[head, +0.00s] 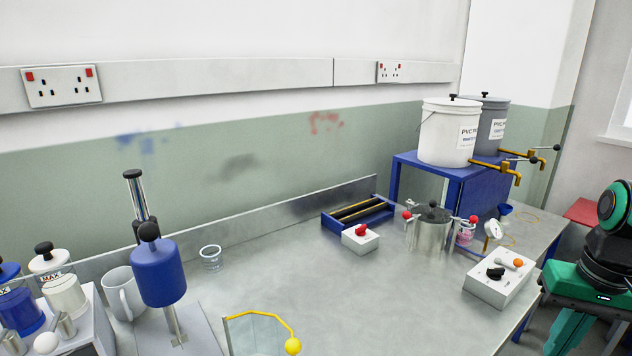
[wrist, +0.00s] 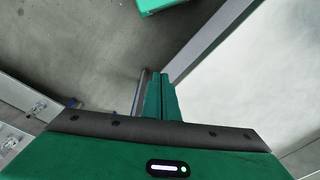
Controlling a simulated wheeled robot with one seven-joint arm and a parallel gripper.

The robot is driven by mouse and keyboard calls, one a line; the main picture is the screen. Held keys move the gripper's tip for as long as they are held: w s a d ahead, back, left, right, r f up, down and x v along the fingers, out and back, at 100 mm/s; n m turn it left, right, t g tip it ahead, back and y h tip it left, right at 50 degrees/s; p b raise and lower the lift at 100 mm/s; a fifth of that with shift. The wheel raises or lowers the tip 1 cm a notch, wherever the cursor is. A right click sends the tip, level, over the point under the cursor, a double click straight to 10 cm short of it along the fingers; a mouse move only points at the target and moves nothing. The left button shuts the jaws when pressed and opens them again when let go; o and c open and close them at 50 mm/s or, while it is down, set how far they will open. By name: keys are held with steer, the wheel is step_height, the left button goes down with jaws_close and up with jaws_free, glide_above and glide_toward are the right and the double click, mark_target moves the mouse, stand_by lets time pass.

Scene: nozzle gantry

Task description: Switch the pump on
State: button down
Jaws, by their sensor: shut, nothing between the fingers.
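A small white box with a red rotary knob (head: 361,231) sits on the grey bench in the head view, in front of a blue tray. A larger white control box (head: 484,290) stands near the bench's right front edge. It has a black knob (head: 495,273) and a small orange part on top. I cannot tell from labels which one switches the pump. My gripper (wrist: 160,78) shows in the wrist view with its two green fingers together and empty. It points down beside a pale surface, over grey floor, apart from both boxes.
A steel pot (head: 430,232) with a black-knobbed lid stands between the two boxes, near a gauge (head: 492,229). White and grey buckets with yellow taps stand on a blue stand (head: 455,183). A glass (head: 211,258) and a blue dispenser (head: 158,272) are at left. Mid-bench is clear.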

steer(key=c, duration=2.1)
jaws_free()
steer(key=shift+m+g, duration=0.4)
steer(key=s, duration=0.1)
steer(key=s+a, duration=0.1)
steer(key=s+f, duration=0.1)
steer(key=s, duration=0.1)
steer(key=shift+a, duration=0.2)
steer(key=o, duration=0.9)
steer(key=shift+s+f, duration=0.1)
steer(key=shift+s, duration=0.05)
steer(key=n+t, duration=0.4)
steer(key=n, duration=0.1)
glide_toward(497, 268)
steer(key=shift+h, duration=0.3)
steer(key=x, duration=0.8)
steer(key=shift+a+f, duration=0.15)
steer(key=shift+a, duration=0.1)
